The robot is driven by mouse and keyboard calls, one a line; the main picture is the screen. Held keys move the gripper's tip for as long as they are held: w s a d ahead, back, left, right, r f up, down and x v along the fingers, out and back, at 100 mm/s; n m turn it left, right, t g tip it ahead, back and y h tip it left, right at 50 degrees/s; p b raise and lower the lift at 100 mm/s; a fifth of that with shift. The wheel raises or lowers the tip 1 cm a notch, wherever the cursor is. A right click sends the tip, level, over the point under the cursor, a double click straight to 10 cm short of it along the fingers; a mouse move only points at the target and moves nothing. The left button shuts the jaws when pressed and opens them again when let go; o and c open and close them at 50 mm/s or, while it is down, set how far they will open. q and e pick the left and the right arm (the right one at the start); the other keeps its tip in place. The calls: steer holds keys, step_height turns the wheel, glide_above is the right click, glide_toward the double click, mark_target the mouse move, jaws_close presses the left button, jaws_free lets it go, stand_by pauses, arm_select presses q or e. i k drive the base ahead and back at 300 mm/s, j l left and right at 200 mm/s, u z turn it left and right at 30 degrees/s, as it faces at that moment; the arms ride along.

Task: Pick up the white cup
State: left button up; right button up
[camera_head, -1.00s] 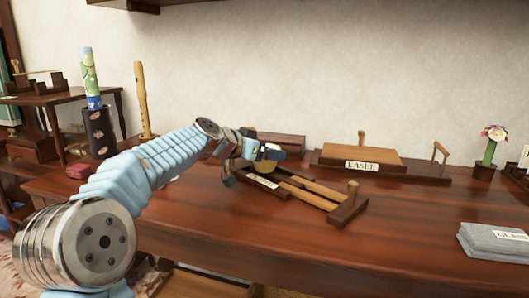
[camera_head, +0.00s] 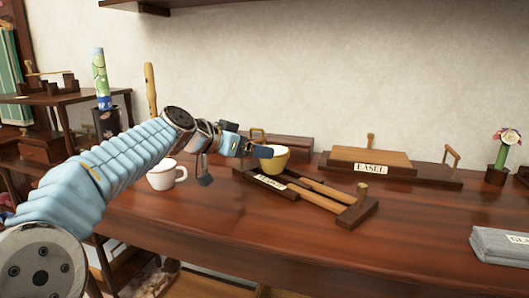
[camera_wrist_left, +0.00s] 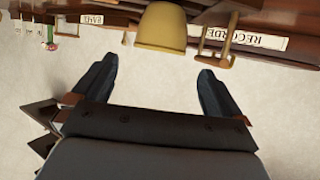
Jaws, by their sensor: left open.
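The white cup (camera_head: 163,176) stands upright on the wooden table, just under and beside my left forearm, its handle toward the right. My left gripper (camera_head: 234,166) is open and above the table, to the right of the white cup. One finger reaches toward a yellow cup (camera_head: 276,160); I cannot tell whether they touch. In the left wrist view the open, empty fingers (camera_wrist_left: 155,88) show with the yellow cup (camera_wrist_left: 162,28) upside down beyond them. The white cup is not visible there. My right gripper is out of view.
The front middle of the table (camera_head: 240,230) is clear.

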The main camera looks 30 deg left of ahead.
mark_target(163, 176)
steer(key=k, duration=1)
